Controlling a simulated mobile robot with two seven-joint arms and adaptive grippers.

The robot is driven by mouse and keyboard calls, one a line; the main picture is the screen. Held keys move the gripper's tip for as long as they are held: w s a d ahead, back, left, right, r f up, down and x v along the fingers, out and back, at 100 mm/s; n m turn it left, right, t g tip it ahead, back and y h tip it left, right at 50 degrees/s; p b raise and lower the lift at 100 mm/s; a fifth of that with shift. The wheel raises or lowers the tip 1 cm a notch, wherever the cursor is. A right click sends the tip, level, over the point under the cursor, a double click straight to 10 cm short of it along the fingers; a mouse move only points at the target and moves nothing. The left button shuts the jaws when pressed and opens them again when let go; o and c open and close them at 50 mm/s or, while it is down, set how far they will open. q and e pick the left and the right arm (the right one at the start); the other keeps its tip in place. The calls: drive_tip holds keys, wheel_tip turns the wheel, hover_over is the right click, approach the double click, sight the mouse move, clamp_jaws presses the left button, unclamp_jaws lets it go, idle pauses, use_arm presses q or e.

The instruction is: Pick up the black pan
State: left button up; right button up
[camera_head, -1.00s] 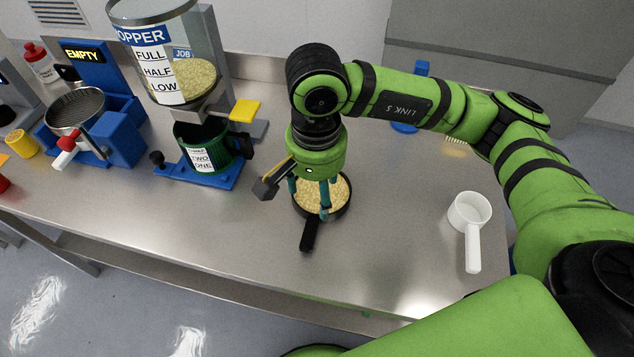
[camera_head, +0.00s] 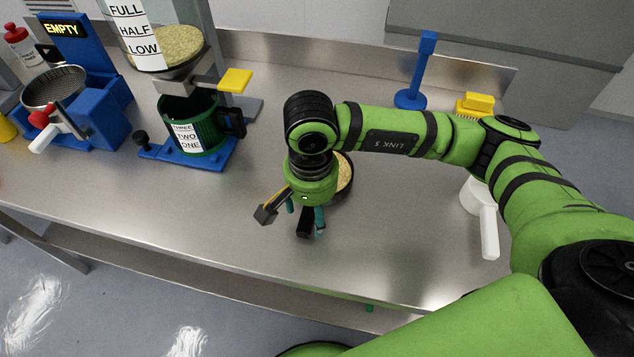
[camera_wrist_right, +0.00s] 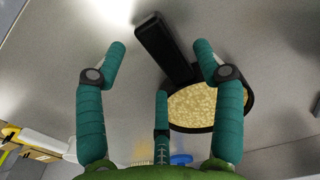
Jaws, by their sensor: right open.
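The black pan (camera_head: 346,187) stands on the steel bench, filled with pale yellow grains, and is mostly hidden behind my right gripper (camera_head: 306,226) in the head view. In the right wrist view the pan (camera_wrist_right: 249,104) lies right of centre. Its black handle (camera_wrist_right: 163,46) runs up and left between the two upper fingers. My right gripper (camera_wrist_right: 160,72) is open and empty above the handle, with its teal fingers spread. I cannot tell how much height is between fingers and handle. My left gripper does not show.
A white scoop (camera_head: 482,210) stands right of the pan. A hopper with a green container (camera_head: 196,128) in a blue base and a blue sieve station (camera_head: 95,125) stand left. A blue post (camera_head: 422,75) and yellow brush (camera_head: 475,104) are behind. The bench front is clear.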

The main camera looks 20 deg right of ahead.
sight(311, 216)
wheel_tip(311, 216, down, 3)
drive_tip(key=shift+w+f+p, duration=0.1)
drive_tip(key=shift+p, duration=0.2)
drive_tip(key=shift+a, duration=0.1)
clamp_jaws()
